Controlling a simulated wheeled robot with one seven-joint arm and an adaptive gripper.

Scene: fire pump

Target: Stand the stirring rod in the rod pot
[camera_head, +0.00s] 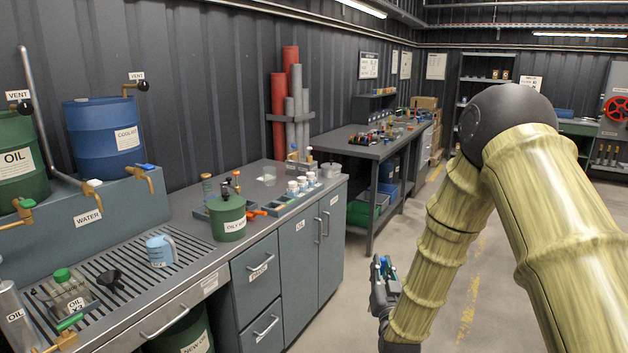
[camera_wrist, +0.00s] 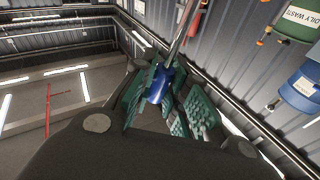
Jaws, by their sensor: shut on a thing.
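My gripper (camera_head: 384,268) is in the lower middle of the head view, in front of the bench over the open floor. In the wrist view my gripper (camera_wrist: 160,92) is shut, its green pads around a blue part (camera_wrist: 160,84) of the stirring rod. The rod's thin metal shaft (camera_wrist: 183,34) points up and away from the pads. In the head view the rod is too small to make out beyond a blue spot between the fingers. I cannot tell for sure which vessel is the rod pot; a light grey cylinder (camera_head: 330,170) stands at the bench's far right end.
The grey bench (camera_head: 255,205) holds a green oily-waste can (camera_head: 228,217), a tray of white-capped bottles (camera_head: 292,188), a clear beaker (camera_head: 269,177) and a blue-white jug (camera_head: 161,250). A blue coolant drum (camera_head: 103,140) stands at left. Floor between bench and arm is clear.

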